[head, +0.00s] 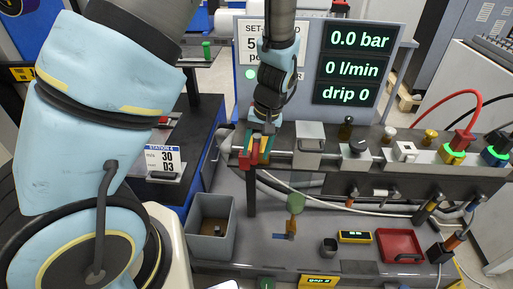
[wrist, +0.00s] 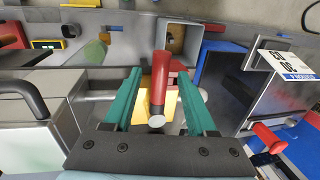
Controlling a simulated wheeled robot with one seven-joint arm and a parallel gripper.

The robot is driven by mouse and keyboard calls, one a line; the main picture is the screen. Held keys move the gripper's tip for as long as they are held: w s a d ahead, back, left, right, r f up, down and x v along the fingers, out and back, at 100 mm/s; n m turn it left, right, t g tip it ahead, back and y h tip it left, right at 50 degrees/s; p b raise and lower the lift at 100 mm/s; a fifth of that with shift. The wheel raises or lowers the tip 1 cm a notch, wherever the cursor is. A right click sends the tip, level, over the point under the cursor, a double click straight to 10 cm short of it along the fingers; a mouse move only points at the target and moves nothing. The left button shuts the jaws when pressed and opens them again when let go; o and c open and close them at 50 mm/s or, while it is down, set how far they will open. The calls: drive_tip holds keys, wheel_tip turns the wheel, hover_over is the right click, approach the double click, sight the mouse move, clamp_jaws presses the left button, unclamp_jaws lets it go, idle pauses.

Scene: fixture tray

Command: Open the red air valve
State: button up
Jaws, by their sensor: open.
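The red air valve's handle (wrist: 158,82) is a rounded red lever in the middle of the wrist view, with a pale end facing the camera. A yellow block shows behind it. My gripper (wrist: 160,88) is open, with one teal finger on each side of the handle. Gaps show between the handle and both fingers, so it is not clamped. In the head view, my gripper (head: 258,147) is at the left end of the pipe on the bench, and its fingers partly hide the red valve (head: 255,155).
A display panel (head: 352,65) behind the bench reads 0.0 bar, 0 l/min and drip 0. A grey bin (head: 194,231) and a red tray (head: 400,246) stand lower. A station sign (head: 162,162) stands left.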

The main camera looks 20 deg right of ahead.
clamp_jaws()
idle(1.3)
